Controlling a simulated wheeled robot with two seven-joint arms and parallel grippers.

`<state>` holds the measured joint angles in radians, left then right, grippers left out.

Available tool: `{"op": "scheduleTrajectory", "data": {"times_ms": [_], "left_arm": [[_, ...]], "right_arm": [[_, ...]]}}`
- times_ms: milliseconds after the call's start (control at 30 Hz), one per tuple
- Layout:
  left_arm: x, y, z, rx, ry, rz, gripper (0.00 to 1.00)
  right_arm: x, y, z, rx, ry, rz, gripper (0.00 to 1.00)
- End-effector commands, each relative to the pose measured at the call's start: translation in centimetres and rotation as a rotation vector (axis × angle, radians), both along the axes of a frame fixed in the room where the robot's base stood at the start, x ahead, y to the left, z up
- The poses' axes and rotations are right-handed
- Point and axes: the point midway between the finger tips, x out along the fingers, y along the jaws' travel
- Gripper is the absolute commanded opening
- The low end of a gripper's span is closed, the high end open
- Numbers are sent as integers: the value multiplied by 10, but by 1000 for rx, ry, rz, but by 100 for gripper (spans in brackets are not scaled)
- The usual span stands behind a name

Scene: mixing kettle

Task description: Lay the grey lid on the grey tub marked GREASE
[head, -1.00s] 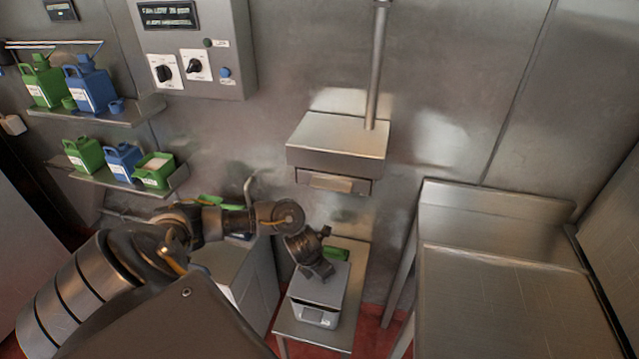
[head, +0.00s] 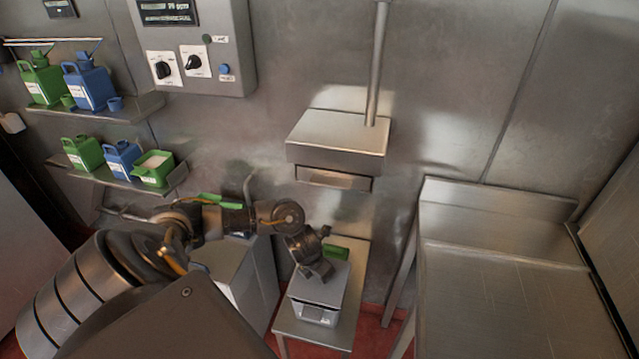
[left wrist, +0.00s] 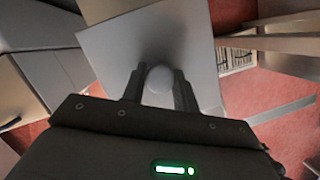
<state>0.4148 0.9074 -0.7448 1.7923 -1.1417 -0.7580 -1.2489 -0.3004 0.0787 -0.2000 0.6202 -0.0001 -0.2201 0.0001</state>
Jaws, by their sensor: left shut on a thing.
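The grey lid (head: 330,289) is a flat square plate with a round pale knob (left wrist: 158,80), and it fills the upper middle of the left wrist view (left wrist: 120,38). My left gripper (head: 319,276) has its two fingers shut on the knob, also in the left wrist view (left wrist: 158,92). The grey tub (head: 314,314) stands under the lid on a small metal stand, its labelled front showing. The label is too small to read. The lid covers the tub's top; I cannot tell whether it touches the rim. My right gripper is not in view.
A green object (head: 335,252) lies behind the tub on the stand (head: 344,335). A metal box (head: 337,138) on a pole hangs above. An empty steel table (head: 500,300) stands at right. Green and blue jugs (head: 90,82) stand on wall shelves at left.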

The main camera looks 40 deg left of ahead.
Motion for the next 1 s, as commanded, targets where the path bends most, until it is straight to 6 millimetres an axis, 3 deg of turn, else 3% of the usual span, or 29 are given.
{"op": "scheduleTrajectory", "data": {"times_ms": [433, 1000], "left_arm": [[0, 0, -17, 0, 0, 0, 7], [0, 0, -20, 0, 0, 0, 7]], "right_arm": [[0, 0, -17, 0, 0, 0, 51], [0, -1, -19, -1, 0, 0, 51]]}}
